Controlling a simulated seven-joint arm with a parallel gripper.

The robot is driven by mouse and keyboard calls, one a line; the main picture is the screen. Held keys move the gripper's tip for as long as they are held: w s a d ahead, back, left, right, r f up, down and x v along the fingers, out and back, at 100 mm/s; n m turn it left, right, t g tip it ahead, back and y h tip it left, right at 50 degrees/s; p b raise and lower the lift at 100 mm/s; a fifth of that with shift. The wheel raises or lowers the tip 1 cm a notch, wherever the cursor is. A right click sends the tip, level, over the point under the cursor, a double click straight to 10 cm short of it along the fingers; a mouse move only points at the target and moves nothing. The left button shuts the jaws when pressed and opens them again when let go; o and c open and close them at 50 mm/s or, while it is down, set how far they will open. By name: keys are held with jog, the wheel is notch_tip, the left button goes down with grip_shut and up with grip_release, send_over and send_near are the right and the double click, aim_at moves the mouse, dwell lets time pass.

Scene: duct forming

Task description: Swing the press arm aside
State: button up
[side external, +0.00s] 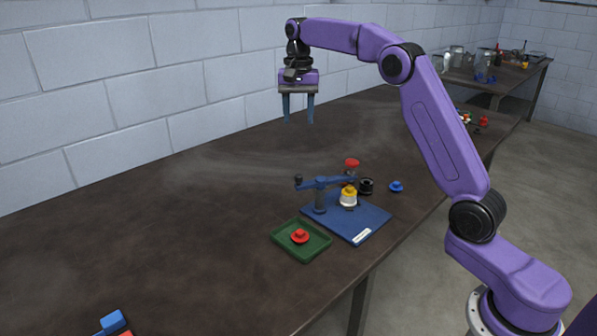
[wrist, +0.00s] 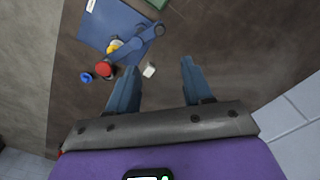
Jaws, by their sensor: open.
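The blue press arm (side external: 334,182) lies across the top of a post on a blue base plate (side external: 372,222). A red knob (side external: 351,163) stands at one end of the press arm, and this end is over a yellow and white part (side external: 348,197) on the plate. In the wrist view the press arm (wrist: 130,47) shows left of my fingers, with its red knob (wrist: 104,69) beside the yellow part. My gripper (side external: 298,121) is open and empty, pointing down, well above the table and away from the press. Its two fingers (wrist: 159,68) show apart in the wrist view.
A green tray (side external: 282,240) with a red piece (side external: 300,236) sits beside the plate. A black ring (side external: 367,186) and a blue piece (side external: 396,187) lie near the press. The table's left is mostly clear.

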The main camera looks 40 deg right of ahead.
aim_at(299, 175)
notch_tip(299, 175, down, 17)
dwell(0.6)
grip_shut()
